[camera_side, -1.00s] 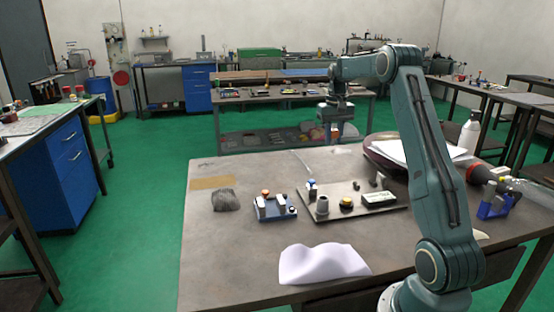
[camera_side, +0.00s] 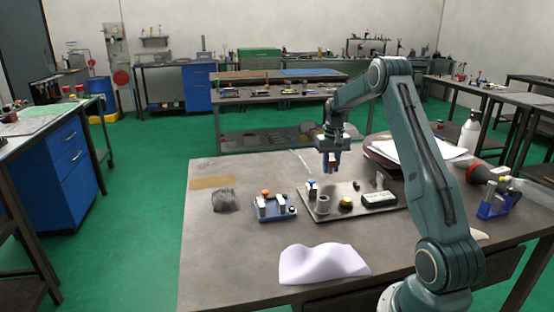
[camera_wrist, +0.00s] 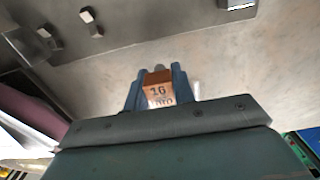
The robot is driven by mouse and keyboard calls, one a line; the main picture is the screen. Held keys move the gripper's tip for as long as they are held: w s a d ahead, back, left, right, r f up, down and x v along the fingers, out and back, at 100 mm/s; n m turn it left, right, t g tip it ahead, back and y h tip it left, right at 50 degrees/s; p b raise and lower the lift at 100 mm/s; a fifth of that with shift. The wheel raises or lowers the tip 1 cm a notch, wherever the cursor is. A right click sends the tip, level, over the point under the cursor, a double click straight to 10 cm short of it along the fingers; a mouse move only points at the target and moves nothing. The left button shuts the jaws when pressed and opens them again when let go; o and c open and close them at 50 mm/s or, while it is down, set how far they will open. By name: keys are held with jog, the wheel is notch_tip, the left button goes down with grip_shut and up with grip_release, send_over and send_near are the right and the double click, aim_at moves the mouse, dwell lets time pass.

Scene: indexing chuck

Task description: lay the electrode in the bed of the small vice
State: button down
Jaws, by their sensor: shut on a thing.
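In the side view the electrode shows as a small orange patch between the blue fingers. It is held in the air above the back of the bench, behind the dark plate. A small blue fixture with two grey upright blocks and an orange knob, which looks like the small vice (camera_side: 275,208), stands on the bench to the left of the plate, in front and left of my gripper. Its bed is too small to make out.
A ribbed grey piece (camera_side: 224,200) lies left of the vice; a white curved sheet (camera_side: 322,264) lies in front. Bench between them is bare.

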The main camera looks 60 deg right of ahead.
aim_at(330, 173)
jog(key=shift+f, duration=1.5)
jog(key=shift+f, duration=0.1)
jog(key=c, duration=1.2)
grip_release()
jog(key=shift+o, duration=0.2)
notch_tip(330, 173, up, 12)
jog(key=shift+f, duration=0.1)
jog(key=shift+r, duration=0.2)
